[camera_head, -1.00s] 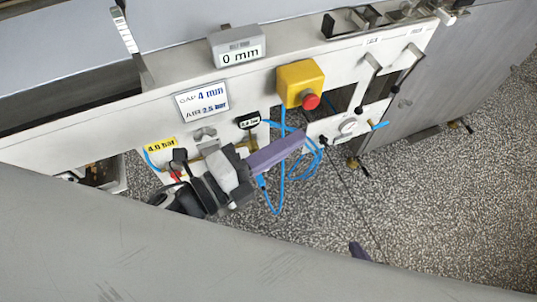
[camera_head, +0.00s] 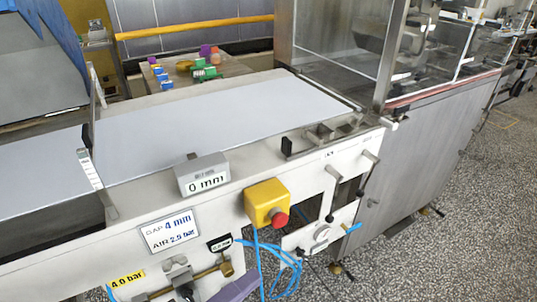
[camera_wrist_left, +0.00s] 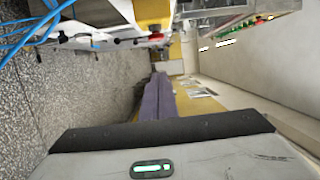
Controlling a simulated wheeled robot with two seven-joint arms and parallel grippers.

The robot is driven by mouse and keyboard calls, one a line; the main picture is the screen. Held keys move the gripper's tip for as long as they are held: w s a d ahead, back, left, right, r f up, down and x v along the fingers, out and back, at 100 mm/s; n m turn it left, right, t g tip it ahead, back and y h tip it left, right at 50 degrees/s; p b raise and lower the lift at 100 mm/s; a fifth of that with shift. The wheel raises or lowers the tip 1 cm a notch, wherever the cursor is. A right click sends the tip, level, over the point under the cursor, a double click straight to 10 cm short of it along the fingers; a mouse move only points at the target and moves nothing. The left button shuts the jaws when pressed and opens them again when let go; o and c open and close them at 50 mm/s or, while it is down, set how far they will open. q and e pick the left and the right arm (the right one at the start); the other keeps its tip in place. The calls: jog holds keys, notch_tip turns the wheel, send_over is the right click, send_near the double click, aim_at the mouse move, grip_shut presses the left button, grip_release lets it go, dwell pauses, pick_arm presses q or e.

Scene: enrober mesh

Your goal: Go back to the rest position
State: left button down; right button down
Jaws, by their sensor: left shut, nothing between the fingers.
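My left gripper (camera_wrist_left: 159,80) shows in the left wrist view as two long purple fingers pressed together, with nothing between them. In the head view only a purple finger part (camera_head: 236,290) shows at the bottom edge, below the machine's front panel; the rest of the arm is out of frame. It looks clear of the valves and hoses, though the exact gap cannot be told. My right gripper is not in view.
The machine front carries a yellow box with a red button (camera_head: 267,204), a grey "0 mm" display (camera_head: 203,175) and blue hoses (camera_head: 285,272). A pale belt (camera_head: 210,125) lies behind. A grey cabinet (camera_head: 405,170) stands right. Speckled floor (camera_head: 450,240) is open in front.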

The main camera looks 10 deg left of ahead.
pick_arm(q)
jog(key=s+a+f+n+g+y, duration=0.1)
jog(key=a+f+n+y, duration=0.2)
jog(key=f+n, duration=0.5)
jog(key=s+a+f+n+g+y, duration=0.2)
jog(key=a+f+n+y, duration=0.1)
jog(key=f+n, duration=0.5)
jog(key=s+a+f+n+g+y, duration=0.2)
jog(key=f+n, duration=0.5)
jog(key=f, duration=0.4)
jog(key=shift+s+a+n+y, duration=0.25)
jog(key=shift+a+n+y, duration=0.15)
jog(key=shift+a+y, duration=0.25)
jog(key=shift+d, duration=0.1)
